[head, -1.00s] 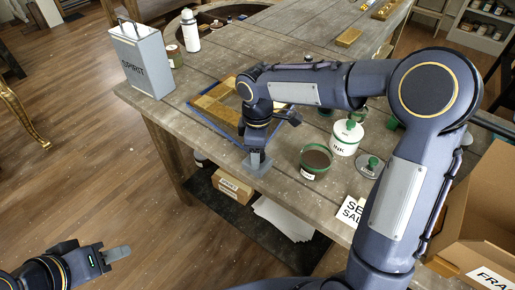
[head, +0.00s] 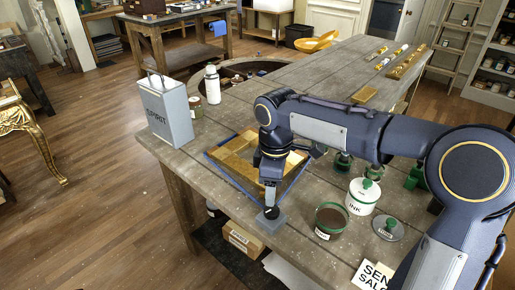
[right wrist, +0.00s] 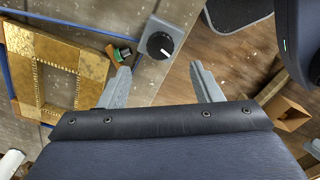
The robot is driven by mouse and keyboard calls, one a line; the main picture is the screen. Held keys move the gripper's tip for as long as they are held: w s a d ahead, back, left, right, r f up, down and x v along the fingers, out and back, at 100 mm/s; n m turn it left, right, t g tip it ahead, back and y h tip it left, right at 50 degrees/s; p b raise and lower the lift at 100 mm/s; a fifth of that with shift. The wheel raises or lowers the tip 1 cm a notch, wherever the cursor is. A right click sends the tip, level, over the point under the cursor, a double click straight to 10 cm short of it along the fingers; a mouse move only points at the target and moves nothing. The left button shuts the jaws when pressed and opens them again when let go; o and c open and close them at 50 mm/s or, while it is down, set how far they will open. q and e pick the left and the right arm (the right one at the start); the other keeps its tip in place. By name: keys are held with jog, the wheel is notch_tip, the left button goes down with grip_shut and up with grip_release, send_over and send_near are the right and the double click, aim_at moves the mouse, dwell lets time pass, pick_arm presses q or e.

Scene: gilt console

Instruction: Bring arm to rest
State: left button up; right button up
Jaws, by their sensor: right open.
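My right arm reaches over the wooden workbench. Its gripper (head: 269,192) points down above a small grey box with a black knob (head: 271,218) at the bench's front edge. In the right wrist view the two fingers (right wrist: 157,62) are spread with nothing between them, and the grey box (right wrist: 174,32) lies beyond the fingertips, apart from them.
An ornate gold frame (head: 232,148) lies on a blue-edged area beside the gripper. The grey SPIRIT can (head: 168,112), ink pot (head: 362,196), open brown-filled jar (head: 329,220) and grey lid (head: 388,228) stand around the arm.

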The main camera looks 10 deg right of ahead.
jog(key=s+d+r+m+t+y, duration=0.2)
jog(key=s+d+m, duration=0.5)
jog(key=s, duration=0.5)
jog(key=s+f+m+t+y, duration=0.1)
jog(key=s+f+m+t, duration=0.2)
jog(key=s+m, duration=0.5)
jog(key=shift+s+d+f+t+y, duration=0.35)
jog(key=shift+s+f, duration=0.35)
jog(key=shift+s, duration=0.35)
